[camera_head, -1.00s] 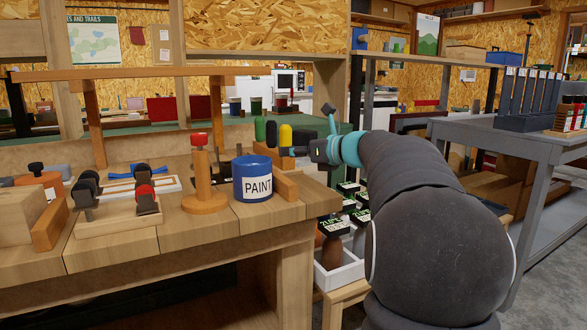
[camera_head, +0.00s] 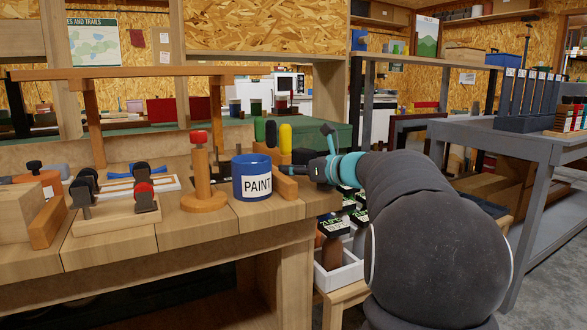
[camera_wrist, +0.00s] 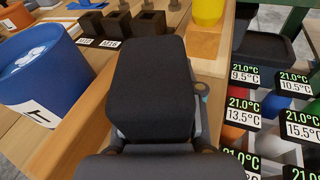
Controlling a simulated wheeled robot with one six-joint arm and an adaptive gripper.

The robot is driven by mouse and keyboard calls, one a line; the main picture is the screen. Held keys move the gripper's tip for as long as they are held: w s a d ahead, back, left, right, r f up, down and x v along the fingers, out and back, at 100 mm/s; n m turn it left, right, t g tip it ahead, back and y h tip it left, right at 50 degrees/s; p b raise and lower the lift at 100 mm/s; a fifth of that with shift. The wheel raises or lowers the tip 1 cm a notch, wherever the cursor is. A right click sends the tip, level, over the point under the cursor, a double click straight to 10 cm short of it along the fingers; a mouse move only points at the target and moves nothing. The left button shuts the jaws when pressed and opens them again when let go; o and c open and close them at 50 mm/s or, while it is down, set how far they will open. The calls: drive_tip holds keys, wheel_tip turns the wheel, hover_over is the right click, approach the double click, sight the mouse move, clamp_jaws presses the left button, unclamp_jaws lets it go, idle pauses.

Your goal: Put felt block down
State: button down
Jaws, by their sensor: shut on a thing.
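The felt block (camera_wrist: 152,85) is dark grey and boxy and fills the middle of the wrist view. My gripper (camera_wrist: 160,142) is shut on its near end. In the head view, my gripper (camera_head: 302,169) is at the right end of the bench (camera_head: 268,212), just right of the blue paint can. The block looks small and dark there and partly blends with my gripper. I cannot tell whether its underside touches the wood, since the block hides it.
The blue paint can (camera_head: 252,178) stands close on the left, with a wooden strip (camera_wrist: 75,135) between. Small dark holders (camera_wrist: 118,22) and a yellow cylinder (camera_wrist: 208,10) stand beyond. Temperature displays (camera_wrist: 243,76) line the right, past the bench edge. A wooden post (camera_head: 203,175) stands farther left.

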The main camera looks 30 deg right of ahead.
drive_tip(key=shift+f, duration=0.15)
drive_tip(key=c, duration=1)
unclamp_jaws()
